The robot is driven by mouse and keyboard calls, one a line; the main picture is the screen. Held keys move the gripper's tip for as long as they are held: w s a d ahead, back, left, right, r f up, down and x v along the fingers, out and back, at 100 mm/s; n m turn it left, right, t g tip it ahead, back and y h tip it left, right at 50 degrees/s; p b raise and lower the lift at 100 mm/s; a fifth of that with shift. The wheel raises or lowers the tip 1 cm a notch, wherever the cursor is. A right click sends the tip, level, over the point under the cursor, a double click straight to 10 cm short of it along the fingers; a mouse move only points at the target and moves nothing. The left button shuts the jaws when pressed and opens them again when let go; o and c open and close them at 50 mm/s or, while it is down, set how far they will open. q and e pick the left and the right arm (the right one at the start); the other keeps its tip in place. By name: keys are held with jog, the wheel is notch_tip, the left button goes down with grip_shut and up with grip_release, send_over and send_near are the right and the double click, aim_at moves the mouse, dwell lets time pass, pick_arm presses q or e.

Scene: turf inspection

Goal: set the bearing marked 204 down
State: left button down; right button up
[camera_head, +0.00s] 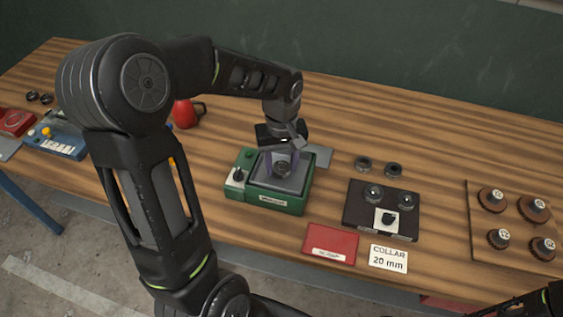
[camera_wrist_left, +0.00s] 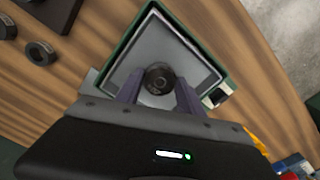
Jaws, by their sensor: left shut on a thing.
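A dark round bearing (camera_head: 282,169) is held between the fingers of my left gripper (camera_head: 282,160), over the grey top of a green bench device (camera_head: 262,199). The wrist view shows the bearing (camera_wrist_left: 159,78) between the two purple-grey fingers of the left gripper (camera_wrist_left: 160,92), with the grey square top of the green device (camera_wrist_left: 208,52) under it. I cannot tell whether the bearing touches that top. I cannot read a 204 mark on it. My right gripper is not clearly seen; only a dark part of my arm shows at the lower right.
Two dark rings (camera_head: 393,169) lie behind a black block (camera_head: 350,217) with two round pieces. A red pad (camera_head: 330,243) and a "COLLAR 20 mm" card (camera_head: 388,258) lie in front. A wooden board (camera_head: 478,225) with several knobbed pieces is at right. A red mug (camera_head: 184,114) stands at left.

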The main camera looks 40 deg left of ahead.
aim_at(281, 167)
pick_arm(q)
jog(key=shift+f, duration=0.2)
jog(key=c, duration=0.7)
grip_release()
jog(key=shift+c, duration=0.2)
jog(key=shift+r, duration=0.15)
notch_tip(281, 167, up, 12)
jog(key=b, duration=0.1)
